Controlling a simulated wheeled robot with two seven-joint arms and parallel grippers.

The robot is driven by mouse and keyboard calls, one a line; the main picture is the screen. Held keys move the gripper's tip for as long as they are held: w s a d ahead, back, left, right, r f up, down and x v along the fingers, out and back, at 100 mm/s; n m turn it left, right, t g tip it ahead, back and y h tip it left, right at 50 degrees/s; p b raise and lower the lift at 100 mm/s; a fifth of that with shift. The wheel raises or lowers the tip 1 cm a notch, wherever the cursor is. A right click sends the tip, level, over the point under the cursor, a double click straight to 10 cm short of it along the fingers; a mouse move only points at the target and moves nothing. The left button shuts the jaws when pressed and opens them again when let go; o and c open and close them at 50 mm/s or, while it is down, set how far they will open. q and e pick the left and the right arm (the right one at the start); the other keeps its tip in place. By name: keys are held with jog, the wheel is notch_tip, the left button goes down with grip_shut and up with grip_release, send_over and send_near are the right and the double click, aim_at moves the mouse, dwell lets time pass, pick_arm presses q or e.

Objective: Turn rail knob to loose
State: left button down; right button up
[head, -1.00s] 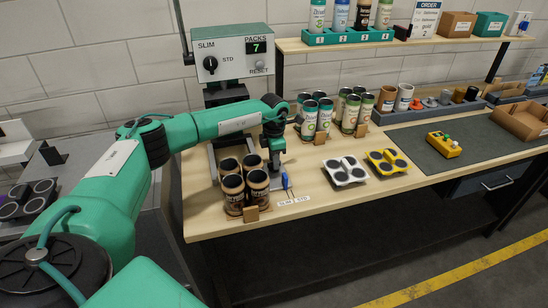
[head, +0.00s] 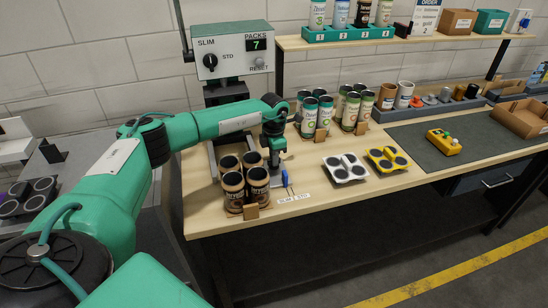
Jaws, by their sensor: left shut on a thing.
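My left gripper (head: 275,164) points down at the work table, just right of a group of dark brown cans. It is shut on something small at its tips. This appears to be the rail knob, but the gripper hides it, so I cannot see which way the knob is set. A small blue piece (head: 285,179) shows just right of the fingertips, above the white SLIM and STD labels (head: 293,197) on the table. My right gripper is not in view.
The brown cans (head: 258,184) stand close left of the gripper. Green-and-white cans (head: 309,118) stand behind it. A white holder (head: 345,168) and a yellow holder (head: 388,159) lie to the right. A control box (head: 232,52) stands behind.

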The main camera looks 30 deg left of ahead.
pick_arm(q)
jog(key=n, duration=0.5)
jog(key=shift+n, duration=0.3)
jog(key=n, duration=0.5)
jog(key=shift+n, duration=0.3)
jog(key=n, duration=0.5)
jog(key=shift+p, duration=0.35)
jog(key=n, duration=0.3)
jog(key=shift+p, duration=0.3)
jog(key=shift+n, duration=1)
